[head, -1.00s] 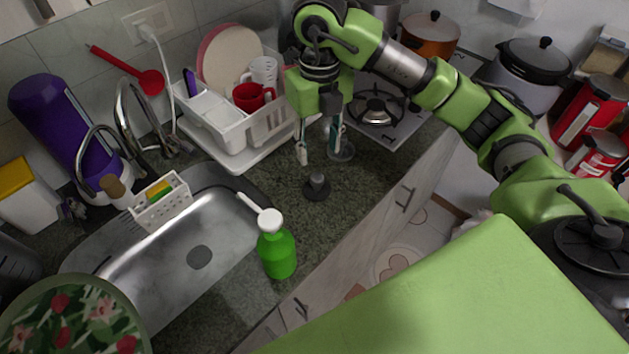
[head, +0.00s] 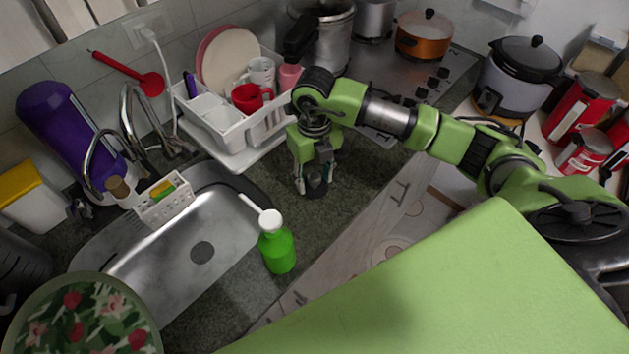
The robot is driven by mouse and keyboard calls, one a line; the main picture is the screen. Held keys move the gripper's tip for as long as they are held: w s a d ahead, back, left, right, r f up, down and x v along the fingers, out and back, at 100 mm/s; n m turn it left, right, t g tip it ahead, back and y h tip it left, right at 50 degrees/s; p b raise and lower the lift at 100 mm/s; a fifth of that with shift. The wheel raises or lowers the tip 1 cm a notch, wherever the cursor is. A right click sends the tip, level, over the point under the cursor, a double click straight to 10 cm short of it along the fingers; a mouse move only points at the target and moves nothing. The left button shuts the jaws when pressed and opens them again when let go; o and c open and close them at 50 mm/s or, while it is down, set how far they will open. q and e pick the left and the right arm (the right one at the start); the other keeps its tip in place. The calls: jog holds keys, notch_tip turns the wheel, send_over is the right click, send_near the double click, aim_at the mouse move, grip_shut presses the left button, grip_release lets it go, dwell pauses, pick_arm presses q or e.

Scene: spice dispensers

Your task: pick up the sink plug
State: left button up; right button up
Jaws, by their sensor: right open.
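The dark sink plug (head: 317,187) stands on the granite counter to the right of the sink, partly hidden by my right gripper. My right gripper (head: 314,188) points down at the plug, with its fingers open and one on either side of the plug's knob. I cannot tell whether the fingers touch it. My left gripper is not in view.
A green soap bottle (head: 278,249) stands between the sink (head: 160,262) and the counter's front edge. A white dish rack (head: 228,137) with cups and plates is behind my gripper. Pots stand around the stove (head: 438,72) at the back right.

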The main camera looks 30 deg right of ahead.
grip_shut()
